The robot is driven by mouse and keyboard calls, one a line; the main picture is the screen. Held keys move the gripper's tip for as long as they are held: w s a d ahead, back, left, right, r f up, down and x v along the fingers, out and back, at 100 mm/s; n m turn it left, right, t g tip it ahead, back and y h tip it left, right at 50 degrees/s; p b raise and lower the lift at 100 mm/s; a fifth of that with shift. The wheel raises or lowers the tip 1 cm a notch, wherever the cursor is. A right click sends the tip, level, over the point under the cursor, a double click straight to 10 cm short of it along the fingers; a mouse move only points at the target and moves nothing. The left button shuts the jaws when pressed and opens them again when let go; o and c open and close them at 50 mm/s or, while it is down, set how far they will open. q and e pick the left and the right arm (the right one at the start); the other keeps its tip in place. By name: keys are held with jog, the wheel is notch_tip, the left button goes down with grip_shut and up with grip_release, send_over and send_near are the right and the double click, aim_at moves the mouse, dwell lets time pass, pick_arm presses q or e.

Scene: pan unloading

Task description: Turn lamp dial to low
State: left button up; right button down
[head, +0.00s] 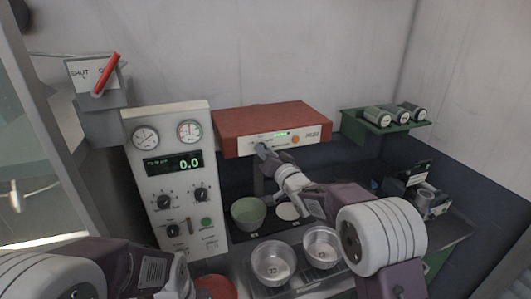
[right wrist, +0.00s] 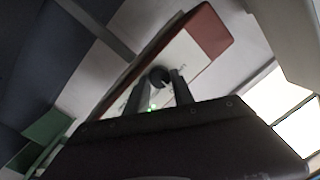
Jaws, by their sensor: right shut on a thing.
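The lamp (head: 270,118) is a red box with a white front panel, mounted at the back. Its panel carries a green-lit readout (head: 281,134) and an orange button (head: 295,139). My right gripper (head: 262,150) is at the left part of this panel and covers the dial in the head view. In the right wrist view the dark round dial (right wrist: 159,76) sits between the two fingertips, and the gripper is shut on it. The dial's pointer and setting cannot be read. My left arm shows at the lower left, but its fingers are out of view.
A white instrument panel (head: 149,187) with gauges and knobs stands to the left. Below the lamp are a green cup (head: 248,229) and two metal pans (head: 272,278) (head: 322,262). A green shelf (head: 352,127) holds several small cylinders at right. A red-handled switch (head: 107,75) is upper left.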

jog(key=shift+a+r+n+g+h+b, duration=0.1)
jog(key=shift+n+g+h+b, duration=0.15)
jog(key=shift+n+b, duration=2.25)
jog(key=shift+n+g+h+b, duration=0.2)
jog(key=shift+n+b, duration=1.55)
jog(key=shift+n, duration=1.35)
jog(key=c, duration=1.1)
grip_release()
jog(key=shift+s, duration=0.1)
